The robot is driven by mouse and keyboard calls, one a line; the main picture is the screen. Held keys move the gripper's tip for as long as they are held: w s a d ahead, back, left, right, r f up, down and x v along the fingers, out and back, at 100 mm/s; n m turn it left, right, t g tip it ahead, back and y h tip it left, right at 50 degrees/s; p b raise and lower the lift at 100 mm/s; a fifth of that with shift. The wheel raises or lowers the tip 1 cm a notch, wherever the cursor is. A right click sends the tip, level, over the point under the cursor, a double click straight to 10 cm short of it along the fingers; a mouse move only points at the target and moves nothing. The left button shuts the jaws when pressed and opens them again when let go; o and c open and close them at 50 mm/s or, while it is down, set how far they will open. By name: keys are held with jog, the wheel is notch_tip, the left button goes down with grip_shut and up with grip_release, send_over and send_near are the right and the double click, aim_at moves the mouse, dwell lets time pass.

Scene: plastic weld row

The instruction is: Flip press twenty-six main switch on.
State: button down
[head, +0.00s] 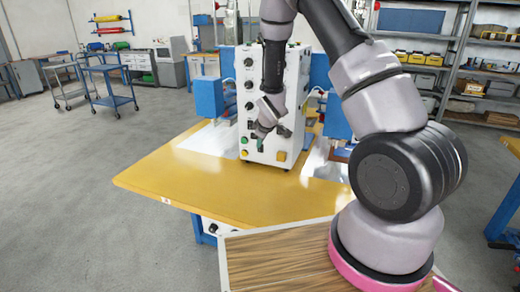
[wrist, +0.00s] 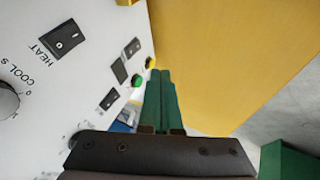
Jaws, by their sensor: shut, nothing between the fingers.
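A white control box (head: 302,75) with knobs and buttons stands on the yellow table. In the wrist view its white panel (wrist: 35,75) carries a black rocker switch marked HEAT (wrist: 64,38), a knob (wrist: 7,100) by the word COOL, and several smaller dark rockers (wrist: 109,99). A green button (wrist: 137,81) and a yellow button (wrist: 151,62) are near the fingertips. I cannot tell which rocker is the main switch, and no number twenty-six is readable. My gripper (wrist: 162,73) has green fingers shut together, empty, close to the panel; contact is unclear. In the head view my gripper (head: 260,146) is before the box's lower front.
The yellow table (head: 190,185) is mostly clear in front of the box. Blue press parts (head: 208,97) flank the box. A wood-grain surface (head: 280,258) is near my base. Carts (head: 110,88) stand far left, shelves (head: 480,75) far right.

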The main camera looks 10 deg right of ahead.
jog(key=shift+w+f, duration=0.1)
jog(key=shift+f, duration=0.05)
jog(key=w+d+f, duration=0.1)
jog(key=w+f, duration=0.7)
jog(key=w, duration=0.1)
jog(key=shift+d+f, duration=0.25)
jog(key=shift+d, duration=0.1)
jog(key=shift+w+d+f, duration=0.1)
jog(key=shift+w+d, duration=0.05)
jog(key=shift+w, duration=0.05)
